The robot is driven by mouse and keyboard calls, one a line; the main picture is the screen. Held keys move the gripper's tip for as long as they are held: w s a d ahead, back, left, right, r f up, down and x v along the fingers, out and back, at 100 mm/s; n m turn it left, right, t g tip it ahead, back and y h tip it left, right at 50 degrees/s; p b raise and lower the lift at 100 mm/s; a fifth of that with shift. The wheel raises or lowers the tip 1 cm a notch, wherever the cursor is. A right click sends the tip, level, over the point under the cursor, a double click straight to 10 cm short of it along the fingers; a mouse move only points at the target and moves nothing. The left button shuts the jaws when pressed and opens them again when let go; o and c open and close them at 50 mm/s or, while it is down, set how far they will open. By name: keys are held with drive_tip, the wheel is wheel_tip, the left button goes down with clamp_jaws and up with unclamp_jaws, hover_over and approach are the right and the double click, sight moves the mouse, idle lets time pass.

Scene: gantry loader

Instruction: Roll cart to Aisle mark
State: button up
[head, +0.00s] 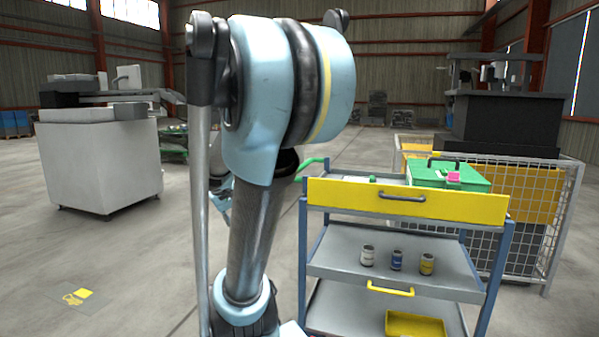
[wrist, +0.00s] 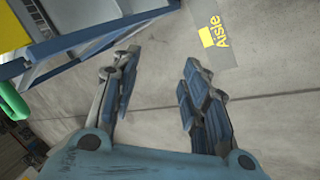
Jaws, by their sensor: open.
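The cart (head: 303,262) stands to the right in the head view, with blue posts, grey shelves, a yellow drawer front (head: 408,202) and a green handle (head: 312,168) at its left end. The Aisle mark (wrist: 217,36) is a grey floor patch with yellow lettering, at the top right of the wrist view. In the head view a floor patch with a yellow print (head: 78,297) lies at the lower left. My gripper (wrist: 158,80) is open and empty above the floor. The green handle (wrist: 12,98) is left of it in the wrist view, apart from the fingers.
A green case (head: 449,178) sits on the cart's top; several cans and a yellow bin (head: 415,325) are on its shelves. A mesh fence (head: 530,215) stands close behind it. A white cabinet (head: 100,165) is at the left. Floor between is clear.

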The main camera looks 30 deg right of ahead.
drive_tip(key=w+d+r+m+g+h, duration=0.1)
drive_tip(key=w+d+r+h, duration=0.25)
drive_tip(key=w+d, duration=0.55)
drive_tip(key=w+d+r+g+h, duration=0.15)
drive_tip(key=w+d+h, duration=0.25)
drive_tip(key=w+d, duration=0.5)
drive_tip(key=w+d+r+m+h, duration=0.1)
drive_tip(key=w+d+r+h, duration=0.35)
drive_tip(key=w, duration=0.75)
drive_tip(key=shift+y, duration=0.5)
drive_tip(key=d+f, duration=0.1)
drive_tip(key=d, duration=0.4)
drive_tip(key=d+f, duration=0.1)
drive_tip(key=d, duration=0.5)
drive_tip(key=s+d+f, duration=0.1)
drive_tip(key=d, duration=0.5)
drive_tip(key=shift+s+d+f, duration=0.1)
drive_tip(key=shift+d, duration=0.1)
drive_tip(key=shift+a, duration=0.1)
clamp_jaws()
